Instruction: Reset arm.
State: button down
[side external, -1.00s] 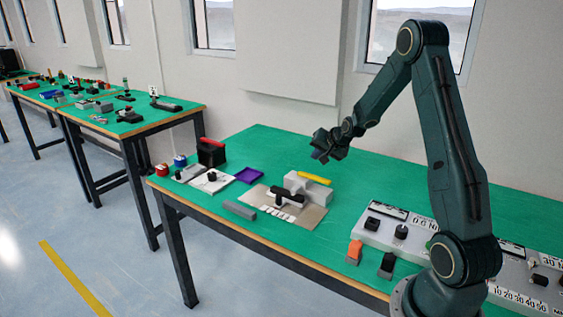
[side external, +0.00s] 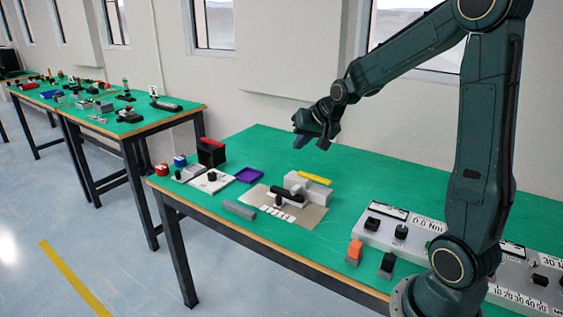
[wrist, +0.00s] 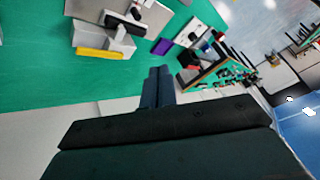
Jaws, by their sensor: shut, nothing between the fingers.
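My gripper (side external: 303,142) hangs in the air above the back of the green table, high over the grey block unit and apart from everything. Its fingers are together and hold nothing. In the wrist view the gripper (wrist: 158,75) points up the picture with its fingers side by side. My arm reaches in from the right in the side external view.
Below on the table (side external: 330,215) stand a grey unit with a yellow bar (side external: 314,178), a purple tray (side external: 249,175), a black box (side external: 211,152) and a grey bar (side external: 239,210). A white instrument panel (side external: 400,228) and an orange-topped block (side external: 355,251) are near my base. The wall is behind.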

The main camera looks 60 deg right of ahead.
jog(key=s+a+r+n+g+y, duration=0.1)
jog(key=s+a+r+n, duration=0.45)
jog(key=s+a, duration=0.65)
jog(key=s+a+n+g, duration=0.1)
jog(key=s+a+n, duration=0.2)
jog(key=s+a, duration=0.3)
jog(key=s, duration=0.5)
jog(key=shift+s+a+y, duration=0.2)
jog(key=shift+s+y, duration=0.05)
jog(key=shift+y, duration=0.15)
